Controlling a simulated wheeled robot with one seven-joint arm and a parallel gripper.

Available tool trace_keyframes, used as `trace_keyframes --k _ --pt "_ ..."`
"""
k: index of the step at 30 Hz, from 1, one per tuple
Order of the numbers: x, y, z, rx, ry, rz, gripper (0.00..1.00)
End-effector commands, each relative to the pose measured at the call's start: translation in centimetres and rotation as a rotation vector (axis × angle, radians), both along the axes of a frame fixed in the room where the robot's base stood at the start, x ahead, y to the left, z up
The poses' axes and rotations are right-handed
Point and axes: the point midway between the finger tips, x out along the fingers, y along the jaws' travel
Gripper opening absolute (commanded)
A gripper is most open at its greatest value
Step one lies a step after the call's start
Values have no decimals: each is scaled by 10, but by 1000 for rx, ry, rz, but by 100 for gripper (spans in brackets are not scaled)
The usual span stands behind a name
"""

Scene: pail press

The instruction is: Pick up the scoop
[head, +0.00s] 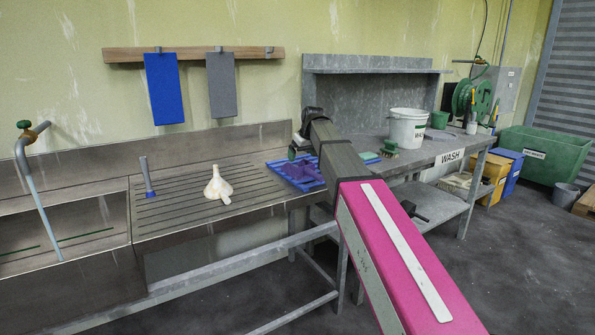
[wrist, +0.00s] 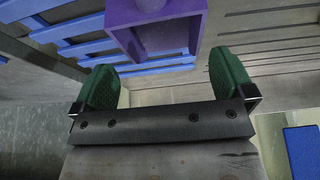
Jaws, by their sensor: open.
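A purple scoop (head: 304,174) lies on a blue slatted tray (head: 279,168) on the counter, partly hidden by my arm in the head view. In the wrist view the scoop (wrist: 128,17) shows at the top centre as a purple, box-like shape with an open hollow. The blue slats (wrist: 75,28) are behind it. My gripper (wrist: 166,84) is open, its two green-padded fingers apart and nothing between them. The scoop appears just beyond the fingertips; I cannot tell the exact gap. In the head view my gripper (head: 294,150) is over the tray's back left side.
A white bucket (head: 408,128) and green brush (head: 390,149) are on the table to the right. Blue and grey cloths (head: 164,90) hang behind.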

Motion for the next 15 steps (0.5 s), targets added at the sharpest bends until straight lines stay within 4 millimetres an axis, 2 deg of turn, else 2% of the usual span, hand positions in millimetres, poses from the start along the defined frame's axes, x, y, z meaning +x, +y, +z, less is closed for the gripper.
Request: trace_keyframes --k 3,10,15 --pt "5 3 -13 0 0 0 100" --pt "10 8 -27 -1 1 0 100" --pt "18 15 -49 -1 1 0 100"
